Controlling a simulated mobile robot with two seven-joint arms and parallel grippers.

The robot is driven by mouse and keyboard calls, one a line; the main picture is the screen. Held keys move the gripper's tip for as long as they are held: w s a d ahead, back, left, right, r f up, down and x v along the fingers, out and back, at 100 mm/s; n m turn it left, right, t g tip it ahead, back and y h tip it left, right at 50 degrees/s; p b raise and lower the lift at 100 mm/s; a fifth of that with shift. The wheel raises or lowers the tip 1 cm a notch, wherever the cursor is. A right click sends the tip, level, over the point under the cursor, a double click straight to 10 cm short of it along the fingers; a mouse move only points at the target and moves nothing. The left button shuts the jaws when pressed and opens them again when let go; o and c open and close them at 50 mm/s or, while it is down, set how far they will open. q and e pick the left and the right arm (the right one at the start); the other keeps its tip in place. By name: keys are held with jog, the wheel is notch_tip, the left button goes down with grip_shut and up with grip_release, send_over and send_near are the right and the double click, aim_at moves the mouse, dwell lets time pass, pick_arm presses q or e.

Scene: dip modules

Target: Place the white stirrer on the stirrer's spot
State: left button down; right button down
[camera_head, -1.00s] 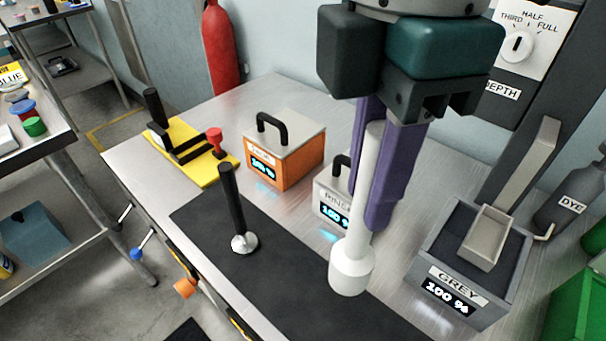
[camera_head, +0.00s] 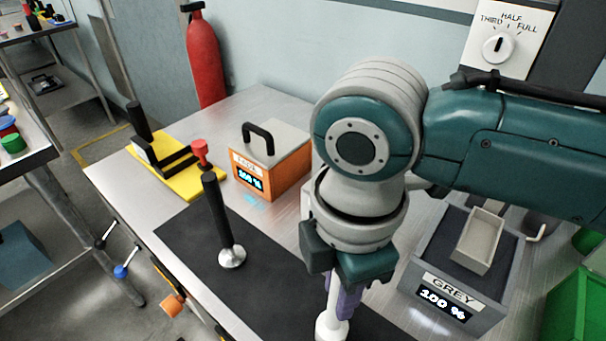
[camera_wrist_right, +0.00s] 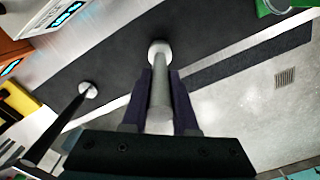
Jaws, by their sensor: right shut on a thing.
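The white stirrer (camera_head: 332,326) is in my right gripper (camera_head: 345,298), whose purple fingers are shut on its shaft. It hangs upright at the bottom of the head view, its lower end partly cut off by the frame. In the right wrist view the stirrer (camera_wrist_right: 160,98) runs between the fingers (camera_wrist_right: 163,82), with its round end over the dark mat (camera_wrist_right: 120,60). I cannot tell whether it touches the mat. No marked stirrer's spot can be made out. My left gripper is not in view.
A black-handled tool with a silver foot (camera_head: 232,257) stands on the mat (camera_head: 190,240). Behind are an orange box (camera_head: 285,175) and a yellow stand (camera_head: 185,180). The GREY box (camera_head: 440,285) with a tray (camera_head: 477,240) is at right. The mat between tool and stirrer is clear.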

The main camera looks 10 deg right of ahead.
jog(key=c, duration=0.7)
grip_release()
jog(key=shift+f, duration=0.1)
notch_tip(320, 180, up, 12)
jog(key=shift+r+p, duration=0.15)
jog(key=shift+p, duration=0.5)
jog(key=s+a+f+m+y, duration=0.3)
jog(key=s+a, duration=0.1)
jog(key=s+d+m+t+h, duration=0.1)
jog(key=s+d+m, duration=0.1)
jog(key=d+m, duration=0.2)
jog(key=s+d+f+m+t+h, duration=0.1)
jog(key=s+d+m, duration=0.2)
jog(key=d+m, duration=0.2)
jog(key=s+d+f+m+t, duration=0.1)
jog(key=s+d+m, duration=0.2)
jog(key=d+m, duration=0.1)
jog(key=shift+s+d+f+m+t+h, duration=0.1)
jog(key=shift+d+f+m+t+h, duration=0.1)
jog(key=shift+m+t+h, duration=0.15)
